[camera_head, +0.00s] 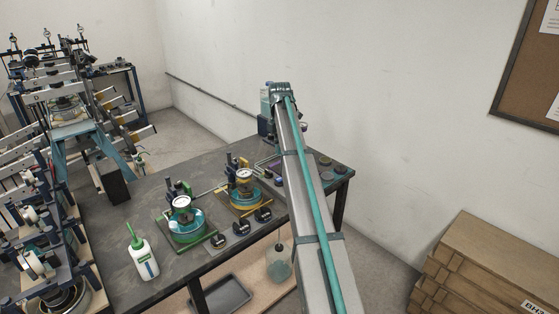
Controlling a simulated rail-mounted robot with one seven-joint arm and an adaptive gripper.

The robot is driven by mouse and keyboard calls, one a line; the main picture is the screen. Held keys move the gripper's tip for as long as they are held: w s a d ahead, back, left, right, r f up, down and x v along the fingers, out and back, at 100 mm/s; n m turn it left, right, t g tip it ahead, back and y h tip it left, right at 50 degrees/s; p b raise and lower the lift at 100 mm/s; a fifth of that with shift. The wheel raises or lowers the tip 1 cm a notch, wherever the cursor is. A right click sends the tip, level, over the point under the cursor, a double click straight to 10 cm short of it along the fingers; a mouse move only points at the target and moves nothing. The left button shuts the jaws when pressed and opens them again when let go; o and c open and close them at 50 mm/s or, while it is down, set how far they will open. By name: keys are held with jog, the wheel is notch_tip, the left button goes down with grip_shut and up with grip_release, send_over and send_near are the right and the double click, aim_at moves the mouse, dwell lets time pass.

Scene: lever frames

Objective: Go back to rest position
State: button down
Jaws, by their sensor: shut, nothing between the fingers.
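My arm, a long grey link with a teal line along it, reaches up from the bottom right to a dark joint above the far end of the dark workbench (137,222). My gripper cannot be made out; the arm's far end and the objects behind it hide that area. Two gauge devices stand on the bench left of the arm: one with a teal base (184,222) and one with a yellow base (243,190).
A white bottle with a green top (143,257) stands at the bench's front left. Frames with levers (60,110) crowd the left side. Wooden boxes (490,265) are stacked at lower right. A grey tray (221,294) lies on the lower shelf. Open floor shows behind the bench.

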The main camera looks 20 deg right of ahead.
jog(key=shift+r, duration=0.3)
dwell(0.5)
